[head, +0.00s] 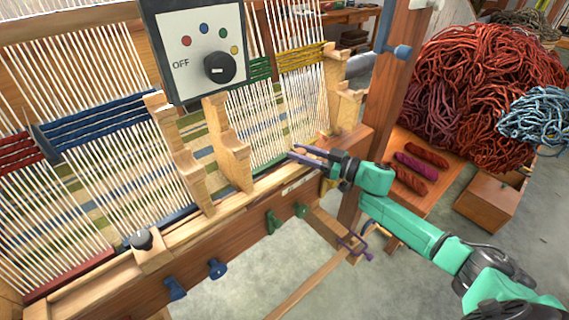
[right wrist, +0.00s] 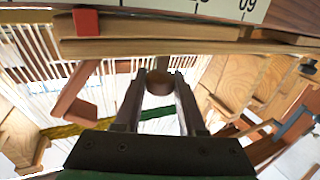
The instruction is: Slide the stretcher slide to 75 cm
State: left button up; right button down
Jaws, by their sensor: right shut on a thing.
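My right gripper (head: 292,154) reaches in from the right over the loom's front beam. In the right wrist view its fingers (right wrist: 160,85) are shut around a round brown knob (right wrist: 159,82), which I take to be the stretcher slide's handle. In that view a wooden bar (right wrist: 190,45) runs just beyond the knob, with a small red block (right wrist: 87,21) at its left. A white scale (right wrist: 215,8) lies along the top edge; its numbers are cut off and upside down. In the head view the scale (head: 297,187) is small and unreadable, and my gripper hides the knob. My left gripper is out of view.
Wooden brackets (head: 228,145) stand left of my right gripper. A block with a black knob (head: 142,240) sits farther left. Red wool (head: 490,90) is piled at right; skeins (head: 412,180) lie below.

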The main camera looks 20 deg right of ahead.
jog(key=shift+w+d+f, duration=0.1)
jog(key=shift+w+d, duration=0.1)
jog(key=shift+d, duration=0.2)
jog(key=shift+w+d+f, duration=0.1)
jog(key=shift+w+d, duration=0.05)
jog(key=shift+d, duration=0.25)
jog(key=shift+w+d+r+b, duration=0.1)
jog(key=shift+w+d+b, duration=0.05)
jog(key=shift+d+b, duration=0.15)
jog(key=shift+w+d+r+b, duration=0.1)
jog(key=shift+d+b, duration=0.1)
jog(key=shift+d, duration=0.2)
jog(key=c, duration=0.8)
grip_release()
jog(key=shift+o, duration=0.2)
jog(key=shift+s+d+f, duration=0.1)
jog(key=shift+s+d, duration=0.05)
jog(key=shift+s, duration=0.05)
jog(key=v, duration=1.4)
